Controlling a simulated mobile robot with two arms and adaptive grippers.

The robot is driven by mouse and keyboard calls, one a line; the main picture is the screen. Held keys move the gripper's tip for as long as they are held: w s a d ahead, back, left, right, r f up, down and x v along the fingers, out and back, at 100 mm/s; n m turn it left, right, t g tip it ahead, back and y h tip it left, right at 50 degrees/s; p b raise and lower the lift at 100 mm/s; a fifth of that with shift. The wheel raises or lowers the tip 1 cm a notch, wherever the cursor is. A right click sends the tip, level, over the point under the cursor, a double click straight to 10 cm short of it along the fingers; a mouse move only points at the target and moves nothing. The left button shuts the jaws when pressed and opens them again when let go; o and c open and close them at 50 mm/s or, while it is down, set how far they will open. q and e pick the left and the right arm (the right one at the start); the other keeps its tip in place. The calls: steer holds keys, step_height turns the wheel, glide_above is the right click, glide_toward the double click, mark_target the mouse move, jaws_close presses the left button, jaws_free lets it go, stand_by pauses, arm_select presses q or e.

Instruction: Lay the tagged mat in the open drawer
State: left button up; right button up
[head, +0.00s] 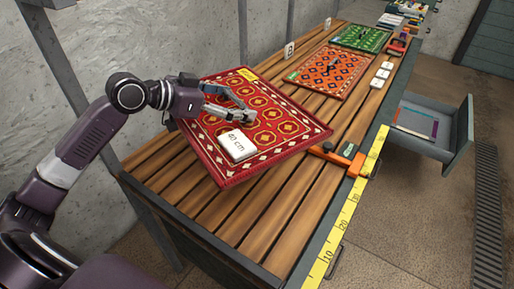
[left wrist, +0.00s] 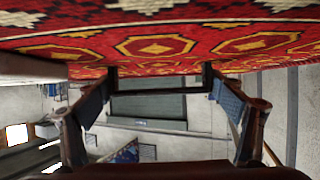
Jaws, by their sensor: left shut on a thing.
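The red patterned mat (head: 290,123) is over the near part of the slatted bench, turned at an angle to the slats. A yellow tag (head: 247,74) shows at its far edge, and a white block marked "40 cm" (head: 237,146) shows on its top. My left gripper (head: 243,114) is shut on the mat, over its upper face. In the left wrist view the red mat (left wrist: 160,45) fills the top, above the fingers of my left gripper (left wrist: 160,85). The gripping point is hidden. The open grey drawer (head: 463,135) stands out from the bench's right side. My right gripper is out of view.
An orange mat (head: 331,72) and a green mat (head: 361,38) lie farther along the bench (head: 170,177). An orange clamp (head: 343,156) sits at the bench's right edge beside a yellow ruler (head: 343,217). Flat coloured items (head: 415,121) lie in the drawer. White blocks (head: 381,75) stand near the orange mat.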

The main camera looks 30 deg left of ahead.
arm_select(q)
step_height(320, 180, down, 20)
steer(key=shift+r+p, duration=0.25)
steer(key=shift+p, duration=0.45)
steer(key=shift+f, duration=0.15)
steer(key=o, duration=1.4)
